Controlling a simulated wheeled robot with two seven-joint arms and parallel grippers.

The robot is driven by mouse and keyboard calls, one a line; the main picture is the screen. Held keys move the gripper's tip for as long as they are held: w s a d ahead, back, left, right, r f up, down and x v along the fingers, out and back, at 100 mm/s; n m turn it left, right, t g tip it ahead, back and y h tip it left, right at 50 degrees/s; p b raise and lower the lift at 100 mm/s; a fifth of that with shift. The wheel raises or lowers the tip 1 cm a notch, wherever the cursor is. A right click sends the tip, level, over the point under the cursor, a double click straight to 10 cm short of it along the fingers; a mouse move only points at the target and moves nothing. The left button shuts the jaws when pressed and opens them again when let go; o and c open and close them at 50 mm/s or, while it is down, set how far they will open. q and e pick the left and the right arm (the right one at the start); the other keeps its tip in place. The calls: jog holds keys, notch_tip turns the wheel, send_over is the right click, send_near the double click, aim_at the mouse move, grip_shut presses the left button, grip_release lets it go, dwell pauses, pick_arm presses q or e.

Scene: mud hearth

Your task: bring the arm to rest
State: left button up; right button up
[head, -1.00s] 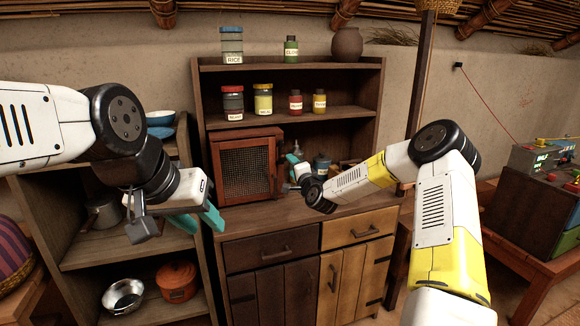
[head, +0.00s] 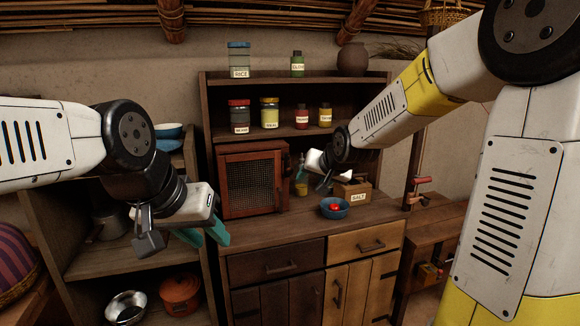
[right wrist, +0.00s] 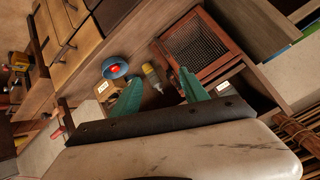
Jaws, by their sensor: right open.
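My left gripper (head: 204,235) hangs at the left in the head view, in front of the open shelf. Its teal fingers are apart with nothing seen between them. My right arm reaches in from the right toward the cabinet. In the head view its hand is small and its fingers are mostly hidden. In the right wrist view my right gripper (right wrist: 160,91) is open and empty, its two teal fingers spread above the cabinet counter.
A mesh-door box (head: 252,182), a blue bowl (head: 334,211) with something red inside and a salt box (head: 358,190) stand on the counter (head: 285,226). Labelled jars fill the upper shelves. The counter's front strip is clear.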

jog(key=s+d+r+n+g, duration=0.1)
jog(key=s+d, duration=0.3)
jog(key=s, duration=1)
jog(key=s+d+n+g+h, duration=0.1)
jog(key=s+d, duration=0.3)
jog(key=s, duration=1.1)
jog(key=shift+s+r+g, duration=0.15)
jog(key=shift+r+g, duration=0.2)
jog(key=shift+g, duration=0.45)
